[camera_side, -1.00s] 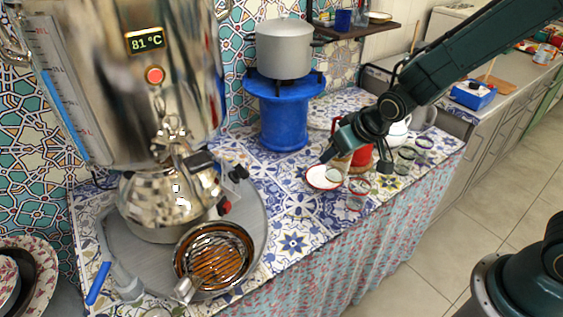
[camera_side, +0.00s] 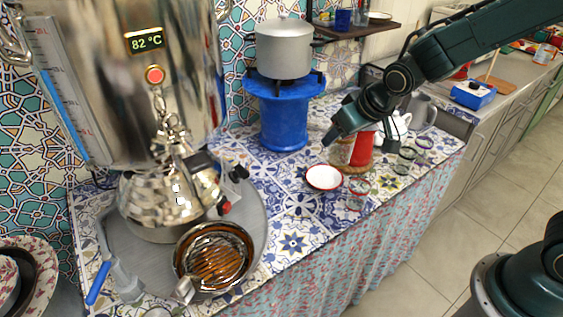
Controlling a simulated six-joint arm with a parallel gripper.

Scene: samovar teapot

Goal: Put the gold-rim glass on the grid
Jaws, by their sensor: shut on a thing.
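My gripper (camera_side: 334,138) is shut on a small clear glass (camera_side: 342,152), held above the tiled counter near the white saucer. The jaws hide part of the glass, and its rim colour is hard to tell; it looks brownish-gold. The grid (camera_side: 213,258) is a set of bars across a round brown bowl at the front left, on the grey round tray. It is far to the left of my gripper, and no glass stands on it.
The red-rimmed white saucer (camera_side: 323,178) is empty. A red-rimmed glass (camera_side: 358,186) and two greenish glasses (camera_side: 405,161) stand to the right. A red canister (camera_side: 362,150) is behind the held glass. The samovar (camera_side: 130,80), teapot (camera_side: 165,195) and blue burner stand (camera_side: 284,112) rise leftward.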

